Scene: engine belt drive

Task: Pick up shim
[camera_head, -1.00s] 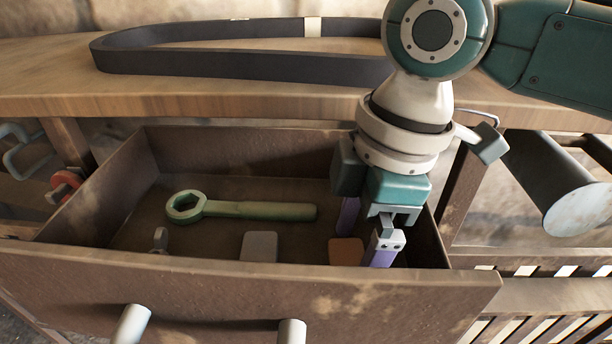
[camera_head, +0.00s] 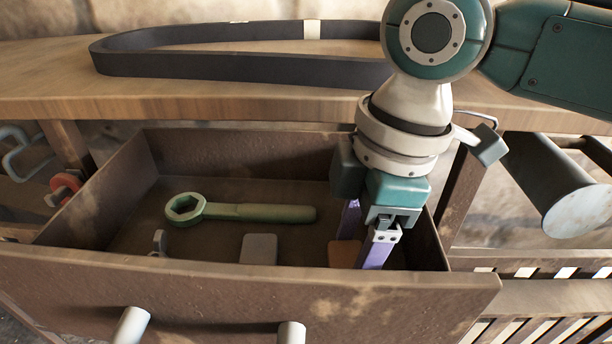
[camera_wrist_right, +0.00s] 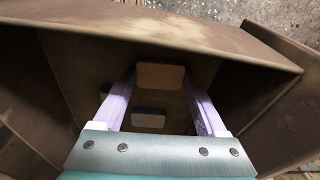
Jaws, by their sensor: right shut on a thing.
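The shim appears to be the small orange-brown flat block (camera_head: 342,254) on the drawer floor, near the front right. My right gripper (camera_head: 358,250) reaches down into the drawer with its purple fingers on either side of this block and is shut on it. The nearer finger hides part of the block in the head view. In the right wrist view the block (camera_wrist_right: 160,76) sits between the fingertips. Whether it is lifted off the floor cannot be told. My left gripper is not in view.
The open brown drawer (camera_head: 240,300) also holds a green ring wrench (camera_head: 262,212), a grey block (camera_head: 259,248) and a small grey part (camera_head: 159,242). The drawer's front and right walls are close to my right gripper. A black belt (camera_head: 240,64) lies on the bench above.

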